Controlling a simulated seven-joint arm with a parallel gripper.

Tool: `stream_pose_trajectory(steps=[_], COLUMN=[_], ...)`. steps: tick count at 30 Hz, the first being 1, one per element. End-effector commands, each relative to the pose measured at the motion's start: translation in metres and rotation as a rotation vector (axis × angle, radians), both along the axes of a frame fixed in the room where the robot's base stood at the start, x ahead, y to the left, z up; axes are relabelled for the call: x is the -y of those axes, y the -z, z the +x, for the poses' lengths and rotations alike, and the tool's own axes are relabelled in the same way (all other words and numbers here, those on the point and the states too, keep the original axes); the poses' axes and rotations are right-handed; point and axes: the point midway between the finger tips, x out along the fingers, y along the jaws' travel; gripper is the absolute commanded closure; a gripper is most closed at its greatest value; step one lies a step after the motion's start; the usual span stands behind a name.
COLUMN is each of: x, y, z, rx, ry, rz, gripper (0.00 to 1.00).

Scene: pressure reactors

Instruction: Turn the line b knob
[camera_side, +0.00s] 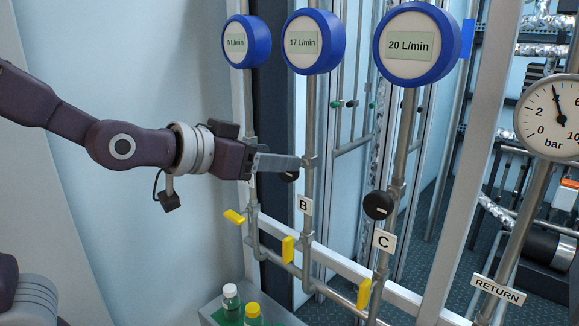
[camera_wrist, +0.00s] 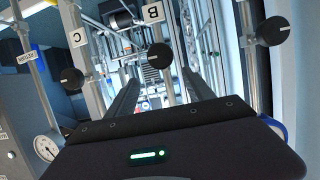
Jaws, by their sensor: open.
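The line B knob (camera_side: 289,176) is a round black knob with a white mark, on the pipe above the white B label (camera_side: 304,205). In the side view my gripper's finger covers its upper part. My gripper (camera_side: 299,163) reaches in from the left, its fingertips at the knob. In the wrist view the line B knob (camera_wrist: 159,56) shows just beyond and between the fingertips of my gripper (camera_wrist: 160,76). The fingers are open, with a gap between them. I cannot tell whether either finger touches the knob.
The line C knob (camera_side: 378,205) is to the right, above the C label (camera_side: 384,240). Another black knob (camera_wrist: 273,31) is at the right in the wrist view. Yellow valve handles (camera_side: 288,249) sit lower on the pipes. Blue-rimmed flow meters (camera_side: 303,44) hang above.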

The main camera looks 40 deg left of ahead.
Motion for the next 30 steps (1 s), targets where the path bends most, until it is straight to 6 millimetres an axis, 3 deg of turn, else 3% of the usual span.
stream_pose_trajectory(steps=[5, 15, 25, 30], x=[-0.008, -0.005, -0.004, -0.004], y=[0.017, 0.040, 0.042, 0.042], z=[-0.009, 0.045, 0.053, 0.053], rx=[-0.067, -0.069, -0.065, -0.065], ry=[-0.045, -0.046, -0.045, -0.044], rz=[-0.123, -0.127, -0.128, -0.127], gripper=[0.39, 0.39, 0.39, 0.72])
